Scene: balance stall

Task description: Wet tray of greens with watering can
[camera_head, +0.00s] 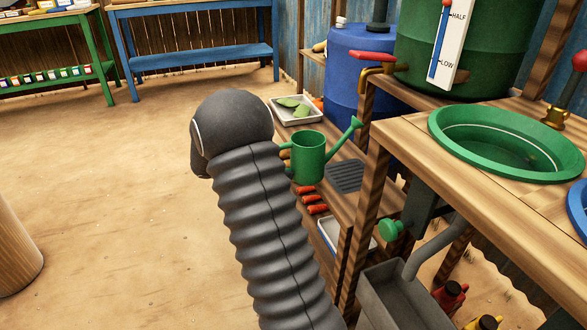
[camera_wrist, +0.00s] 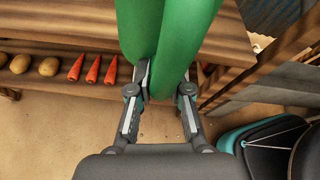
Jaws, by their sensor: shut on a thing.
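The green watering can (camera_head: 309,160) is beside my dark ribbed arm in the head view, roughly upright, its spout pointing to the upper right. In the wrist view my gripper (camera_wrist: 165,86) is shut on the green can (camera_wrist: 185,35), which fills the top middle. The arm hides my gripper in the head view. The white tray of greens (camera_head: 313,118) lies just behind the can, at the far end of the low wooden shelf, with green leaves in it. The can is apart from the tray in the picture; its height above the shelf is hard to tell.
Carrots (camera_head: 312,198) and potatoes (camera_wrist: 49,66) lie along the low shelf, near a dark grate (camera_head: 347,176). A blue barrel (camera_head: 352,70) stands behind. A wooden counter (camera_head: 400,137) with a green basin (camera_head: 445,118) is at right. The sandy floor at left is open.

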